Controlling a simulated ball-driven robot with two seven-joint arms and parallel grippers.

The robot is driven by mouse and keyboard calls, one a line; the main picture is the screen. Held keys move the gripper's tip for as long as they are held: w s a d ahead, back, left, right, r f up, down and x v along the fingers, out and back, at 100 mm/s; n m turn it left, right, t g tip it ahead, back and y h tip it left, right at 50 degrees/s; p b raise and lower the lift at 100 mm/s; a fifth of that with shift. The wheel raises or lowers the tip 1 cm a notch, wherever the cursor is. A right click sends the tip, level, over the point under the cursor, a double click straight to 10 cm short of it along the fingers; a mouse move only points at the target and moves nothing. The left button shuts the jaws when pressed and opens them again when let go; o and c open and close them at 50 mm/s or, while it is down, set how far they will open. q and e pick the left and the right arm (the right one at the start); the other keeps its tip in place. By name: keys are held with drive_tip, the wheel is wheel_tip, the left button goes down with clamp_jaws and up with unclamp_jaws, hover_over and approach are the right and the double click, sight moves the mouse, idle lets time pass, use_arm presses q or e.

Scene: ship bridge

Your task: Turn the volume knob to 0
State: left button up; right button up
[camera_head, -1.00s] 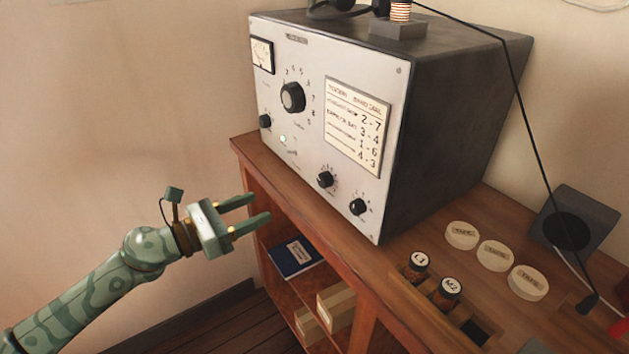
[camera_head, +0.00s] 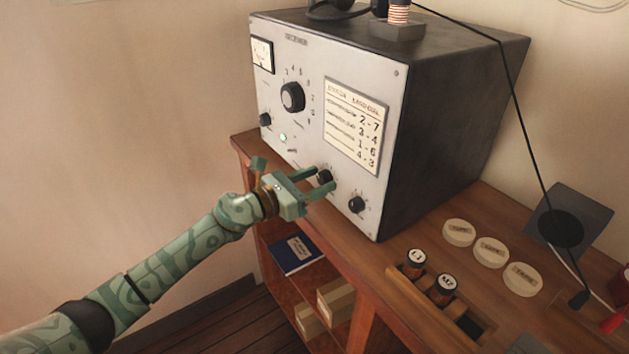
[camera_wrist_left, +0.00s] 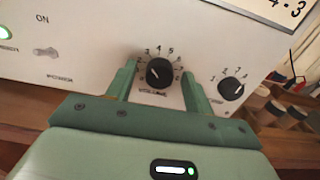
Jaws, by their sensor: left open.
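The radio's white front panel (camera_head: 300,130) faces my left arm. In the head view the volume knob (camera_head: 324,177) is partly hidden by my left gripper (camera_head: 328,180). My left gripper is open, and its two fingers (camera_wrist_left: 160,80) stand on either side of the volume knob, with gaps visible. I cannot tell whether the fingertips touch the panel. My right gripper is not in view.
Another small knob (camera_head: 357,204) is close to the right of the volume knob. A large dial (camera_head: 292,97) is higher up, and a toggle switch (camera_wrist_left: 46,52) is to the left. The wooden desk edge (camera_head: 345,245) runs just below.

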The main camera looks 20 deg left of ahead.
use_arm(q)
drive_tip(key=shift+c, duration=0.3)
drive_tip(key=c, duration=0.9)
drive_tip(key=shift+n, duration=0.4)
drive_tip(key=n+p, duration=0.2)
drive_tip(key=n, duration=0.1)
drive_tip(key=shift+a+r+n, duration=0.1)
drive_tip(key=shift+n, duration=0.3)
drive_tip(key=n+p, duration=0.2)
drive_tip(key=n, duration=0.2)
drive_tip(key=shift+w+n, duration=0.1)
drive_tip(key=shift+n, duration=0.2)
drive_tip(key=n+p, duration=0.2)
drive_tip(key=n, duration=0.3)
drive_tip(key=shift+a, duration=0.1)
drive_tip(key=shift+f+n+p, duration=0.25)
drive_tip(key=shift+n+p, duration=0.65)
drive_tip(key=shift+n, duration=0.8)
